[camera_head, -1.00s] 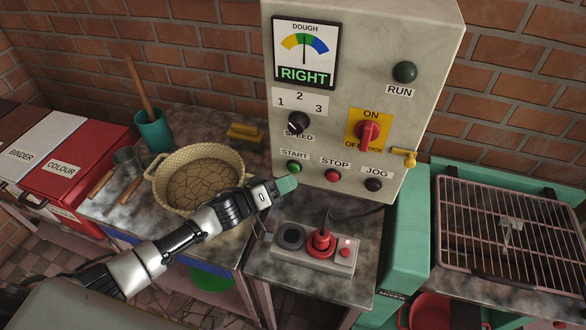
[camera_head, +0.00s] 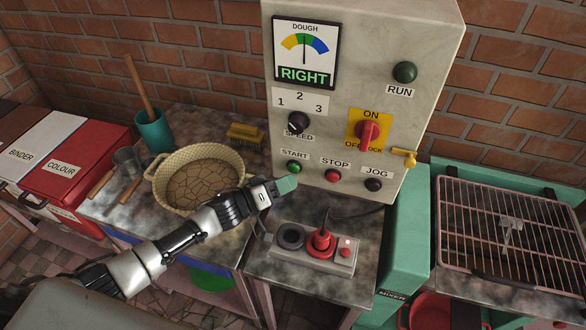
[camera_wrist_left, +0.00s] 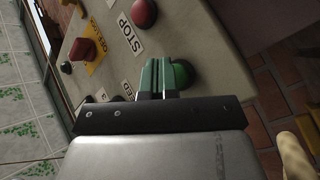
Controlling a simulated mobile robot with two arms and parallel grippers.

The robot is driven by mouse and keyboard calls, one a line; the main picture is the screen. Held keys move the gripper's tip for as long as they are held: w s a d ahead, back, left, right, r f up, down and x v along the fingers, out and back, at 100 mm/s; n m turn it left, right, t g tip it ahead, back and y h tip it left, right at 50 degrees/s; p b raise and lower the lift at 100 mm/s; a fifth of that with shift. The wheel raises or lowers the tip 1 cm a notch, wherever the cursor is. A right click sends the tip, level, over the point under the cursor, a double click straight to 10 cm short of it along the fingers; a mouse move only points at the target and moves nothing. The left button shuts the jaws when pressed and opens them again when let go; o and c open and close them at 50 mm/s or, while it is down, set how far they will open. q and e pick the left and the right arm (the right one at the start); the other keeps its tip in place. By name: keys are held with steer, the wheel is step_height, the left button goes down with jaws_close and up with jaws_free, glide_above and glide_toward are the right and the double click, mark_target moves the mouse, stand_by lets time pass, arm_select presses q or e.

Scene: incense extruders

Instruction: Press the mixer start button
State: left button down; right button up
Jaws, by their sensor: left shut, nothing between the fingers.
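The green START button (camera_head: 294,167) sits at the lower left of the pale control panel (camera_head: 440,40), under its START label. My left gripper (camera_head: 287,185) is shut and empty, with its green fingertips just below and in front of the button in the head view. In the left wrist view the shut fingertips (camera_wrist_left: 158,76) lie right beside the green button (camera_wrist_left: 183,74) and partly overlap it. I cannot tell whether they touch. The red STOP button (camera_head: 333,176) and dark JOG button (camera_head: 373,185) are to the right. My right gripper is not in view.
A red plug (camera_head: 321,243) stands in a grey socket block (camera_head: 282,252) below the panel. A basket-like bowl (camera_head: 238,160) is left of my gripper. A yellow tap-like handle (camera_head: 404,158) sticks out at the panel's right. A wire rack (camera_head: 510,225) lies further right.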

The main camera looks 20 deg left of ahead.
arm_select(q)
steer(key=shift+w, duration=0.15)
steer(key=shift+w, duration=0.3)
